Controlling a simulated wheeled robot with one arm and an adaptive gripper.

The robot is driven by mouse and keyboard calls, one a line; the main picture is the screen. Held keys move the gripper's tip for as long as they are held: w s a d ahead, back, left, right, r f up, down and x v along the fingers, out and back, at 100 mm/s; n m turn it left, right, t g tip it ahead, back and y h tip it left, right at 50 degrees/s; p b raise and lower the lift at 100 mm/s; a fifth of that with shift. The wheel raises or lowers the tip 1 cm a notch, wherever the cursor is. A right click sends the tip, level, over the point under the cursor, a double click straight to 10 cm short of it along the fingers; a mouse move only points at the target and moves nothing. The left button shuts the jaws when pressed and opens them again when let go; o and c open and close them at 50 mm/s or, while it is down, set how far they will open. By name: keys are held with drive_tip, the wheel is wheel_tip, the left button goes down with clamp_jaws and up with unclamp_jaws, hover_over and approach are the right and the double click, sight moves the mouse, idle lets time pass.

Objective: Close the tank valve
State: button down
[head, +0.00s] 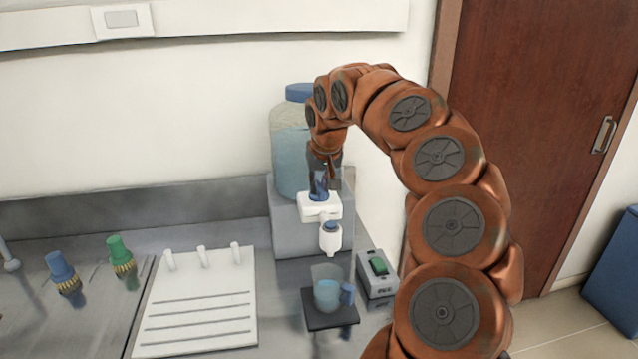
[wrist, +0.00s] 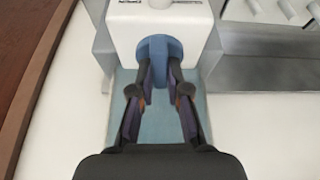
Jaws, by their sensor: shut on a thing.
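The tank (head: 289,165) is a clear blue-tinted jug with a blue cap, standing on a grey block. A white valve body (head: 318,207) sits at its front with a white spout (head: 330,238) below. The blue valve handle (head: 319,186) is on top of the valve body. My gripper (head: 324,168) reaches down to it from above. In the wrist view, the fingers of my gripper (wrist: 160,74) are on both sides of the blue handle (wrist: 158,48) and shut on it. The gripper partly hides the handle in the head view.
A clear cup (head: 327,294) holding blue-tinted liquid stands on a black plate (head: 330,317) below the spout. A grey box with a green switch (head: 378,265) is beside it. A white rack (head: 200,305) and blue and green taps (head: 118,250) are at left.

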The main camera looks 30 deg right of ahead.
drive_tip(key=n+y+p, duration=0.1)
drive_tip(key=n, duration=0.1)
drive_tip(key=n+p, duration=0.1)
drive_tip(key=n, duration=0.1)
drive_tip(key=shift+d+r+n+y, duration=0.1)
drive_tip(key=shift+d+n+y, duration=0.05)
drive_tip(key=shift+n+y, duration=0.2)
drive_tip(key=n+y+p, duration=0.1)
drive_tip(key=n, duration=0.1)
drive_tip(key=n+p, duration=0.1)
drive_tip(key=n, duration=0.1)
drive_tip(key=shift+d+n+y, duration=0.1)
drive_tip(key=shift+n+y, duration=0.15)
drive_tip(key=shift+y, duration=0.1)
drive_tip(key=n, duration=0.2)
drive_tip(key=n+g+y+p, duration=0.1)
drive_tip(key=n, duration=0.1)
drive_tip(key=shift+w+d+g+p, duration=0.1)
drive_tip(key=shift+g+p, duration=0.2)
drive_tip(key=shift+n+g+y+p, duration=0.35)
drive_tip(key=shift+n+g+y, duration=0.15)
drive_tip(key=shift+n, duration=1.5)
drive_tip(key=c, duration=1.1)
unclamp_jaws()
drive_tip(key=shift+c, duration=0.2)
